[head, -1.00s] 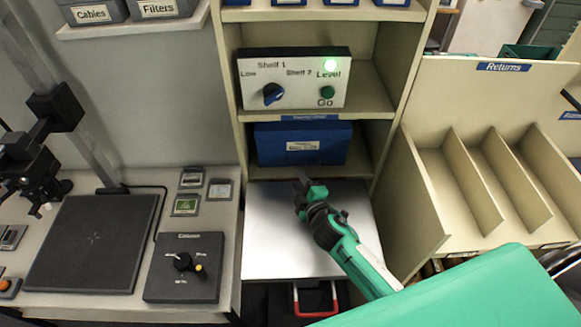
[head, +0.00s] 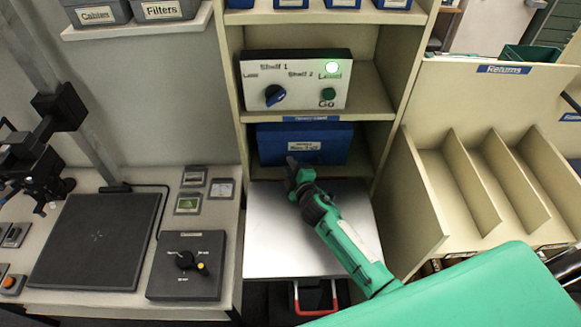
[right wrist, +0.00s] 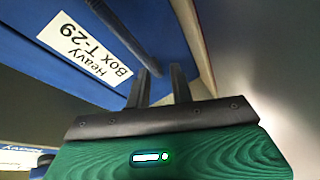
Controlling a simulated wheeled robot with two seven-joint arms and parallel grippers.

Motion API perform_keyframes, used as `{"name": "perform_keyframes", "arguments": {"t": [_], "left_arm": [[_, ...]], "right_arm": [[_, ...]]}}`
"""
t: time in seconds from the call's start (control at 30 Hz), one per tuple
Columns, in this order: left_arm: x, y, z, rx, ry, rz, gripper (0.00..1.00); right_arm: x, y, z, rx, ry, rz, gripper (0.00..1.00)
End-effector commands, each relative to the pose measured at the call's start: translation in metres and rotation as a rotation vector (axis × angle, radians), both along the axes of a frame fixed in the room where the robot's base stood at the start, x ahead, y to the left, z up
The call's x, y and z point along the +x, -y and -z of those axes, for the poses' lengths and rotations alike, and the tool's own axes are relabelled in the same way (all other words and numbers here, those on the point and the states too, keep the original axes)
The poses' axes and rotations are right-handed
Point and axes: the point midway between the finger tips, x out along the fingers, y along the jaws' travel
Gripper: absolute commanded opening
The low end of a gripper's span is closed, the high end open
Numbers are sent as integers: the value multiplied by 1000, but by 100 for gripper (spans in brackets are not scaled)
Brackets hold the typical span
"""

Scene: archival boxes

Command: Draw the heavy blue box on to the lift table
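The heavy blue box (head: 330,150) sits in the shelf bay under the control panel. In the right wrist view its label reads "Heavy Box T-29" (right wrist: 85,50), with a dark blue bar-like handle (right wrist: 122,30) beside it. The lift table (head: 270,240) is a bare, pale metal plate just below and in front of that bay. My right gripper (head: 292,163) is over the table's far part, close to the box front. Its two fingers (right wrist: 160,75) stand apart, near the handle's end; I cannot tell if they touch it. My left gripper is not in view.
The panel (head: 295,82) above has a blue knob, a green Go button and a lit green Level light. A Returns rack (head: 470,180) with dividers stands at right. At left are a dark copy-stand board (head: 95,245) and a control box (head: 187,265). A red handle (head: 315,300) shows below the table.

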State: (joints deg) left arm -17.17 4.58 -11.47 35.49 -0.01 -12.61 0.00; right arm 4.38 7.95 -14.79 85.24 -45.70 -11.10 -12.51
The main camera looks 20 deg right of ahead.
Motion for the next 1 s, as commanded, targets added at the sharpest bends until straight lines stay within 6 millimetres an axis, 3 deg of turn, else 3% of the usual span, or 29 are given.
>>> {"name": "perform_keyframes", "arguments": {"t": [0.03,0.1,1.0], "left_arm": [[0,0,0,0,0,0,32],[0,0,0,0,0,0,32],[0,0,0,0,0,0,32]], "right_arm": [[0,0,0,0,0,0,13],[0,0,0,0,0,0,0],[-1,-1,2,1,-4,-1,0]]}}
